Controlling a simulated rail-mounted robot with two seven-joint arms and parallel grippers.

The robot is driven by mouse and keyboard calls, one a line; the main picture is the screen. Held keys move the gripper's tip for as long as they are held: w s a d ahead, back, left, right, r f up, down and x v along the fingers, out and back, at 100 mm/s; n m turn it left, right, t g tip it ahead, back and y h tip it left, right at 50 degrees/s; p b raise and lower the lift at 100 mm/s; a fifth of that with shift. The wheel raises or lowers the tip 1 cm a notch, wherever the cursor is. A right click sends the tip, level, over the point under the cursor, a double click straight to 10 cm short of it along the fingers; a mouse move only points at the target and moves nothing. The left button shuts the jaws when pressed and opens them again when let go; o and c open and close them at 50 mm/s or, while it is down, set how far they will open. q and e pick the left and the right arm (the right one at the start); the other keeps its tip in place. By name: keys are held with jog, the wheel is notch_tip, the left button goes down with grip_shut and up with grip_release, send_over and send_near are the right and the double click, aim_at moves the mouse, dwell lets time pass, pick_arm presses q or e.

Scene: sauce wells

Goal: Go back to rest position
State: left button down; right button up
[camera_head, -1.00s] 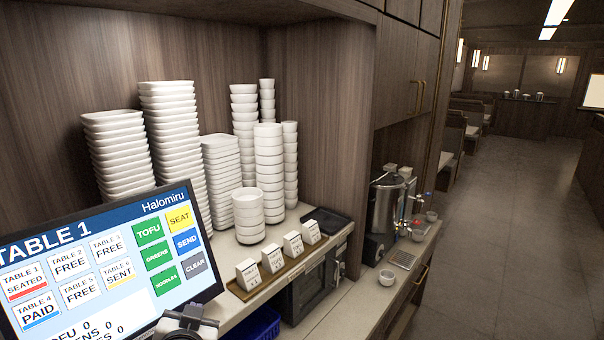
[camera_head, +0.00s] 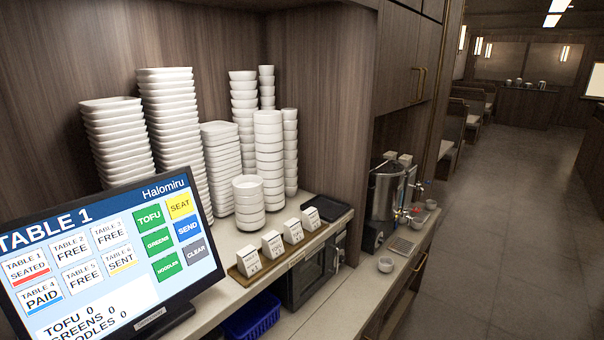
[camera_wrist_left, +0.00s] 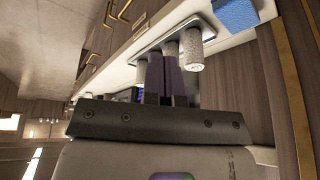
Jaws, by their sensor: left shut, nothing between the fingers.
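My left gripper (camera_wrist_left: 164,78) shows only in the left wrist view. Its two dark fingers are pressed together with nothing between them. Pale speckled cylinders (camera_wrist_left: 195,52) stand beyond the fingers, in line with them; I cannot tell how far apart they are. In the head view no gripper shows. My right gripper is in neither view.
A touch screen (camera_head: 110,255) stands at the front left of the counter (camera_head: 222,292). Tall stacks of white bowls (camera_head: 268,160) line the wall behind. Several small white boxes (camera_head: 272,244) sit on a wooden tray. A blue basket (camera_head: 252,316) is below; a metal urn (camera_head: 386,195) stands right.

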pick_arm(q)
jog(key=s+r+g+p, duration=0.1)
jog(key=s+r+p, duration=0.2)
jog(key=r+p, duration=0.8)
jog(key=shift+r+p, duration=0.4)
jog(key=shift+p, duration=0.8)
jog(key=shift+s, duration=0.1)
